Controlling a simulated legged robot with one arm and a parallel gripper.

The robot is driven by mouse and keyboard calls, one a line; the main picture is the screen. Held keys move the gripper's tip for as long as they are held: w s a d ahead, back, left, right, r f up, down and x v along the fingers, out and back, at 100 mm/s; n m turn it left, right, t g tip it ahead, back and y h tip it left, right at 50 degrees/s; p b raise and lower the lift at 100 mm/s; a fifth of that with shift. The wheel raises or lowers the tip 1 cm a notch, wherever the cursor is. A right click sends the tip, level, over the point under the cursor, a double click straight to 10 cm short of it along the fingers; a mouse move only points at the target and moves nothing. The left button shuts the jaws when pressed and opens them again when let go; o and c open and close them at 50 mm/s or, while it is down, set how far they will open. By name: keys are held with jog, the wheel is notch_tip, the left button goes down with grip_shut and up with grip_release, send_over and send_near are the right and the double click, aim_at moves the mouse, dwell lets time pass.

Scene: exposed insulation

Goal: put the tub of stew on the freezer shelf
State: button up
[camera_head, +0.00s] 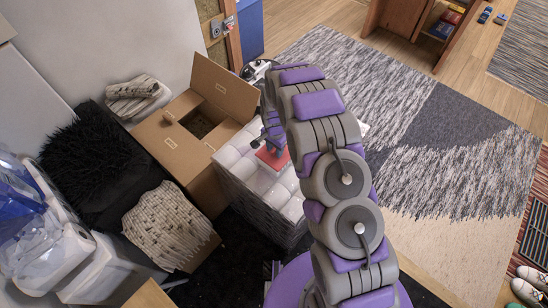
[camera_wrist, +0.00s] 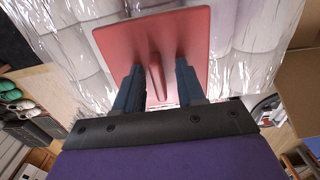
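A flat red square piece with a raised ridge (camera_wrist: 153,77) lies on a pale, plastic-wrapped stack (camera_wrist: 262,45). In the head view the red piece (camera_head: 272,160) shows partly, on top of the stack (camera_head: 236,165). I cannot tell whether it is the lid of the tub of stew; no stew shows. My gripper (camera_wrist: 157,84) is over it, with two dark blue fingers apart on either side of the ridge. Gaps show between the ridge and both fingers, so it is open. In the head view my arm partly hides the gripper (camera_head: 270,135). I make out no freezer shelf.
An open cardboard box (camera_head: 165,140) stands left of the stack. A black shaggy heap (camera_head: 80,150), a knitted cream textile (camera_head: 165,225) and clear plastic tubs (camera_head: 60,255) crowd the left. A patterned rug (camera_head: 440,130) lies clear on the right, below a wooden shelf unit (camera_head: 395,18).

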jog(key=c, duration=0.3)
jog(key=shift+a, duration=0.4)
grip_shut()
jog(key=shift+d, duration=0.2)
